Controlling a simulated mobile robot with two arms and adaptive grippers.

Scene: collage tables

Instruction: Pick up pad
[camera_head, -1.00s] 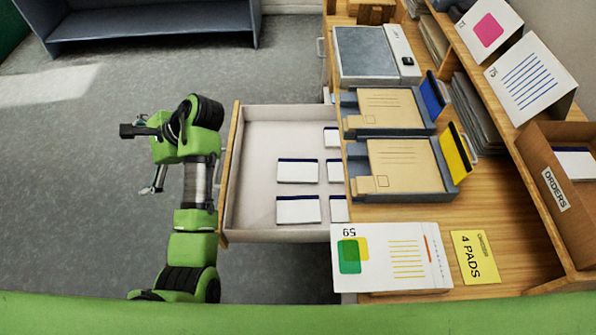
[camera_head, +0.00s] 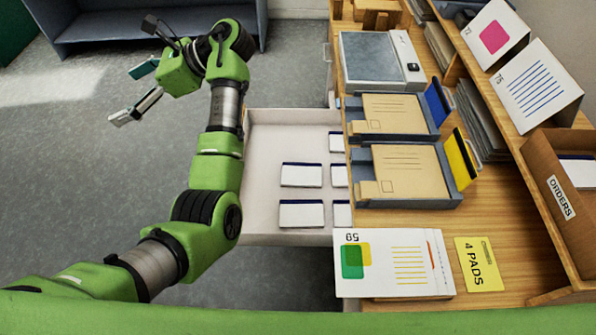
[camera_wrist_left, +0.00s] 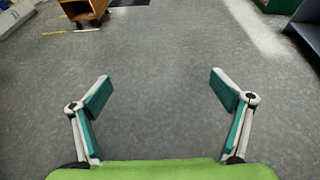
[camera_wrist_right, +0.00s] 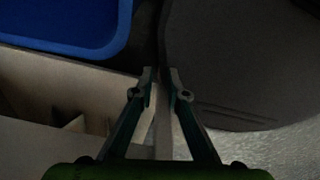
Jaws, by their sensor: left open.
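Several white pads with dark blue top edges lie flat in an open drawer (camera_head: 262,150). One pad (camera_head: 302,175) lies in the middle, another pad (camera_head: 301,214) nearer the front, and more lie along the right, partly hidden under the desk edge. My left gripper (camera_head: 135,92) is open and empty over the floor, left of the drawer; in the left wrist view its fingers (camera_wrist_left: 160,88) are spread wide with only floor between them. My right gripper (camera_wrist_right: 162,78) shows only in its own wrist view, fingertips close together; whether it holds anything is unclear.
The desk bears two trays with tan envelopes (camera_head: 404,172), a grey scale (camera_head: 372,58), a printed stack (camera_head: 392,262) and a yellow "4 PADS" card (camera_head: 479,264). An ORDERS box (camera_head: 561,198) stands right. A blue tray (camera_wrist_right: 75,22) is near my right gripper. Floor left is clear.

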